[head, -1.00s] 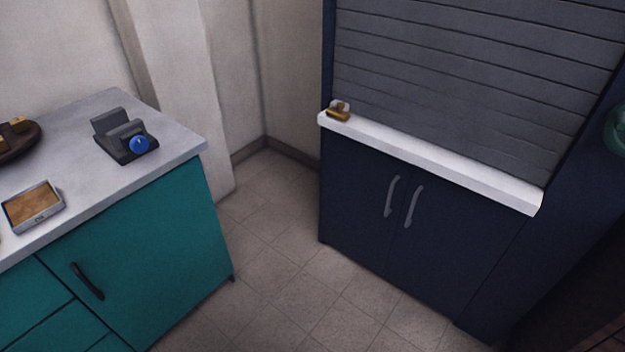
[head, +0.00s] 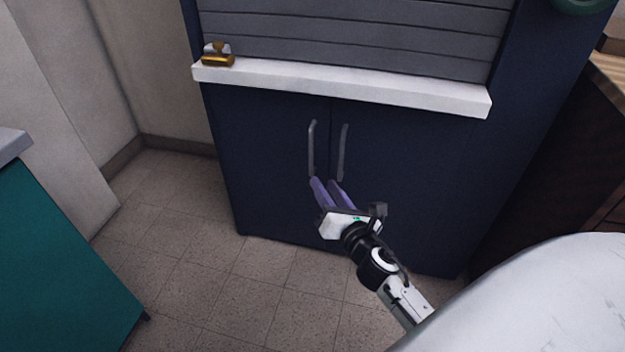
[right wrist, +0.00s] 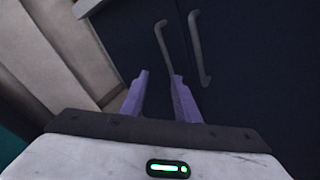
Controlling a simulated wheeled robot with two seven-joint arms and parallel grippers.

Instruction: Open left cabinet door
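The navy cabinet has two shut doors, the left door (head: 265,160) and the right door (head: 410,180). The left door's grey bar handle (head: 311,148) and the right door's handle (head: 343,152) stand side by side at the middle seam. My right gripper (head: 325,181) has purple fingers, set apart with nothing between them. It is just below the handles in the head view. In the right wrist view the fingers (right wrist: 157,74) point up at the cabinet, with the left door's handle (right wrist: 161,38) beyond the gap; contact cannot be told. My left gripper is not in view.
A white ledge (head: 350,88) with a small brass item (head: 218,56) runs above the doors. A teal counter unit (head: 60,260) stands at the left. A dark wooden unit (head: 560,150) is at the right. Tiled floor (head: 200,210) is clear before the cabinet.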

